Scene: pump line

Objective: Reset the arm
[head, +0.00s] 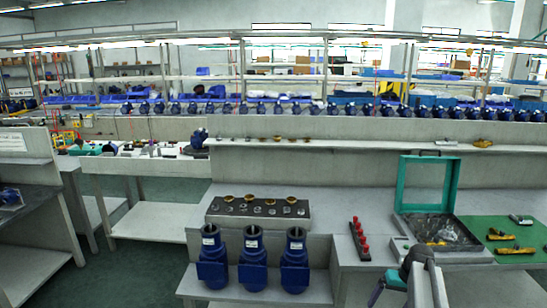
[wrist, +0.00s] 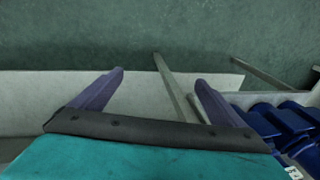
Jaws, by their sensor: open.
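My gripper (wrist: 159,76) shows in the wrist view with its two purple fingers wide apart and nothing between them. Behind the fingers is a dark bar and a teal body. In the head view my gripper (head: 388,286) is at the lower right, in front of the bench, partly hidden by my grey arm link. Three blue pump housings (head: 252,262) stand upright on the low shelf to its left. Blue housings (wrist: 285,125) also show at the right edge of the wrist view, apart from the fingers.
A black tray (head: 258,210) holds several small parts. A rack with red knobs (head: 360,241), an open teal-lidded case (head: 425,187) and a green mat (head: 508,229) with yellow tools lie on the bench. Clear green floor (head: 130,268) is at the left.

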